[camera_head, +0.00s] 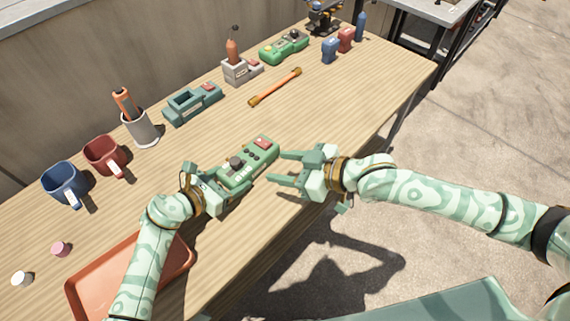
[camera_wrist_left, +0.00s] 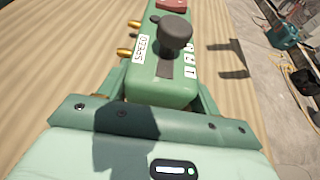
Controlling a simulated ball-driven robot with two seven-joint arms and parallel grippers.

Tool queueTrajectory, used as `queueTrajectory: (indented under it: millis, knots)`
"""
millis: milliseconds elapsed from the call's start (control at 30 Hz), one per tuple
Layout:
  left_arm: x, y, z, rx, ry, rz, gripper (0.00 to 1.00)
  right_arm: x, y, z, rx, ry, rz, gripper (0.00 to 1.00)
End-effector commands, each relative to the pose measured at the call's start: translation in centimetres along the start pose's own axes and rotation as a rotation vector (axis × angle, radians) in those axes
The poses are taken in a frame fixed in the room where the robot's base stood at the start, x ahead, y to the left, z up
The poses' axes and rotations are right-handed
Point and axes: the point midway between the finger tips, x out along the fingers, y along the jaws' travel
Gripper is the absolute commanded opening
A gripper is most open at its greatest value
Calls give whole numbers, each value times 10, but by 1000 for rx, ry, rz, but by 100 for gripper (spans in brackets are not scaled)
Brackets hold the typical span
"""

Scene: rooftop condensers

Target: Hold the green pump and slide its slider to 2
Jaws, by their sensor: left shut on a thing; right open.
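The green pump (camera_head: 249,163) lies on the wooden table in front of me, with a black knob, a red part at its far end and small white labels. My left gripper (camera_head: 218,186) is shut on the near end of the pump. In the left wrist view the pump (camera_wrist_left: 160,92) sits between the fingers. Its dark knob (camera_wrist_left: 176,32) stands above a slot beside a "SPEED" label and several small number labels, too small to read surely. My right gripper (camera_head: 284,168) is open and empty, just right of the pump, its fingers pointing towards it.
An orange tray (camera_head: 180,262) lies at the near left, under my left arm. Mugs (camera_head: 62,180), a pen cup (camera_head: 142,128), a teal holder (camera_head: 192,104) and another green device (camera_head: 284,48) line the back. An orange-ended bar (camera_head: 274,87) lies beyond the pump. Table between is clear.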

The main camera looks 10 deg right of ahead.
Motion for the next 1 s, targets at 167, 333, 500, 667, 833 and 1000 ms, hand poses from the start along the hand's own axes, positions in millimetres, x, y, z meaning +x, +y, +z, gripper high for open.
queueTrajectory:
  millis: [167,333,500,667,833,1000]
  knots:
    - [0,0,1,1,-1,0,21,0,0,0,1,0,0,48]
    - [0,0,1,1,-1,0,80,0,0,0,1,0,0,48]
    - [0,0,0,0,-1,0,89,0,0,0,1,0,0,48]
    - [0,0,0,0,-1,0,100,0,0,0,1,0,0,48]
    - [-1,0,0,0,0,0,100,0,0,-1,0,1,0,48]
    - [-18,0,3,3,1,1,100,-5,0,-14,-6,6,2,48]
